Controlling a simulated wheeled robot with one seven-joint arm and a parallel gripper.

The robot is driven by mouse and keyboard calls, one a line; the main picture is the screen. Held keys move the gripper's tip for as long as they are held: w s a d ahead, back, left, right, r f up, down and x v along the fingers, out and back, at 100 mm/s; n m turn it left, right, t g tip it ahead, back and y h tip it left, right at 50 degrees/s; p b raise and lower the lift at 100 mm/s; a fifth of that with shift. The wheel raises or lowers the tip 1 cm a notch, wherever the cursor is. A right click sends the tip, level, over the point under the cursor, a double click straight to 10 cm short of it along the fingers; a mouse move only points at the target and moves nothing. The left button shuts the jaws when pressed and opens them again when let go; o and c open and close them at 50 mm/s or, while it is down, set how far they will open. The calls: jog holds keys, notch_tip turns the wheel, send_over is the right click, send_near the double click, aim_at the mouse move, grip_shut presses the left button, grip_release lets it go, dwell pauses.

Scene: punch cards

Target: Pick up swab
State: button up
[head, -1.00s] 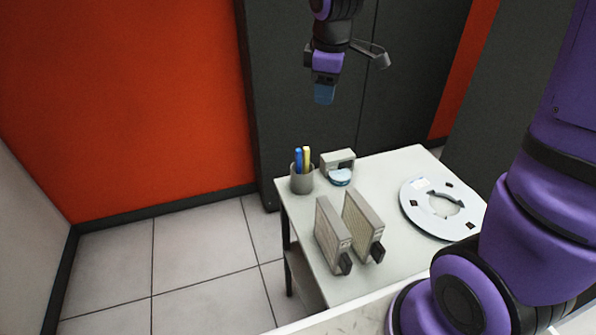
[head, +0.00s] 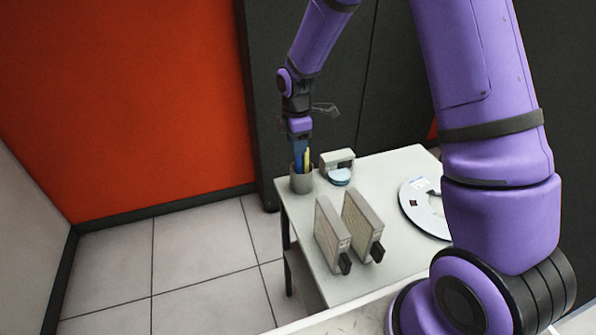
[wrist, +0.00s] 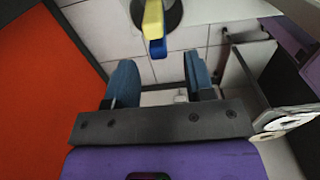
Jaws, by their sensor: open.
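No thing is plainly recognisable as a swab. A blue stick (wrist: 158,48) and a yellow stick (wrist: 153,18) stand in a grey cup (head: 301,183) at the table's far left corner; which of them, if either, is the swab I cannot tell. My gripper (head: 299,148) is above the cup, pointing down, and partly hides the sticks in the head view. In the wrist view my gripper (wrist: 158,62) is open and empty, with its blue fingers apart. The stick tops lie just beyond the gap between the fingertips.
The white table (head: 398,170) also holds a grey holder with a pale blue round piece (head: 340,176), two upright grey card blocks (head: 330,235) (head: 362,225), and a white reel (head: 420,205) partly hidden by my arm. Dark cabinets (head: 385,90) stand behind.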

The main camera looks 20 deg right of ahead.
aim_at(297, 159)
jog(key=shift+f, duration=3.05)
grip_shut()
